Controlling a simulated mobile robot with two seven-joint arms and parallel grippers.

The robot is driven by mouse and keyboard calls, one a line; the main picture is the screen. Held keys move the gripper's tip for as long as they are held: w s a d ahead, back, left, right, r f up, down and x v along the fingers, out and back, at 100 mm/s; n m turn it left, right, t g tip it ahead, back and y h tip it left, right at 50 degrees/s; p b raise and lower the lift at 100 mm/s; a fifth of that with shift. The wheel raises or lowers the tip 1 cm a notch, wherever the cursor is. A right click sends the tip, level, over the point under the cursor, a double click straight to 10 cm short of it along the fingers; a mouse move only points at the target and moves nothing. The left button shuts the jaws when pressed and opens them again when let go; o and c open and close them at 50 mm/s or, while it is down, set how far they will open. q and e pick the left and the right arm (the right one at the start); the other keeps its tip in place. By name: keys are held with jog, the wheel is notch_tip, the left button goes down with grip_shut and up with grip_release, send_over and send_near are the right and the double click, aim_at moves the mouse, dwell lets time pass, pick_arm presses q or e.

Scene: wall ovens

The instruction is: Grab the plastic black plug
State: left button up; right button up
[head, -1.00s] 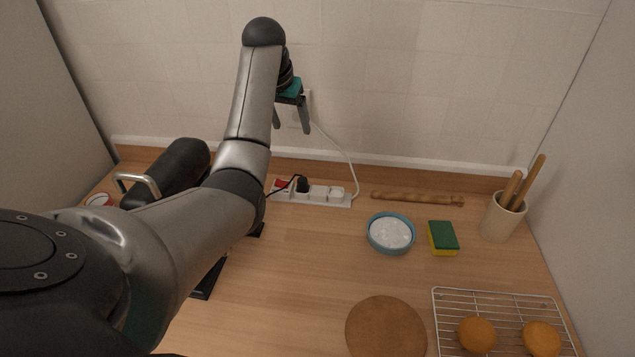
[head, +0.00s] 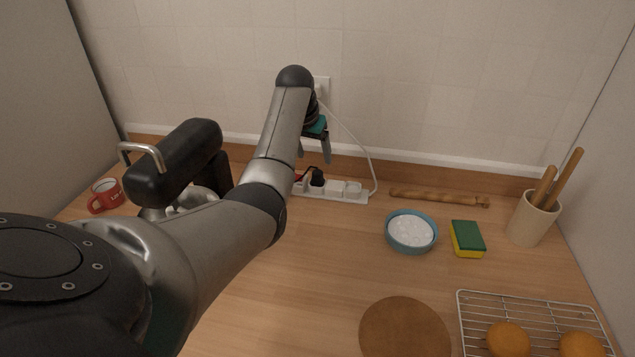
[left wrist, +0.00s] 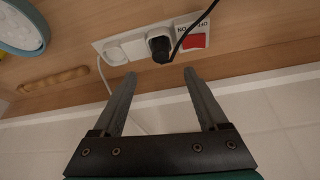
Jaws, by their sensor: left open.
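The black plug (head: 317,178) sits in a white power strip (head: 346,190) on the counter near the back wall. A black cord runs from it. In the left wrist view the plug (left wrist: 159,47) stands in the strip (left wrist: 127,48), between the white plug and the red switch. My left gripper (head: 316,162) is just above and behind the plug in the head view. In the left wrist view its two fingers (left wrist: 160,75) are open and empty, with the plug just beyond the gap between the tips. My right gripper is not in view.
A red switch (left wrist: 194,41) is beside the plug. A white cord (head: 355,140) runs to the wall outlet (head: 321,86). A blue bowl (head: 411,231), sponge (head: 467,238) and rolling pin (head: 438,198) lie to the right.

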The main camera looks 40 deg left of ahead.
aim_at(317, 173)
pick_arm(q)
jog(key=shift+x, duration=1.35)
jog(key=x, duration=0.1)
jog(key=b+x, duration=0.1)
jog(key=x, duration=0.1)
jog(key=shift+s+f, duration=0.2)
jog(key=shift+f, duration=0.2)
jog(key=shift+w+a+f+b, duration=0.1)
jog(key=shift+w+f+b, duration=0.2)
jog(key=shift+f+b, duration=0.35)
grip_shut()
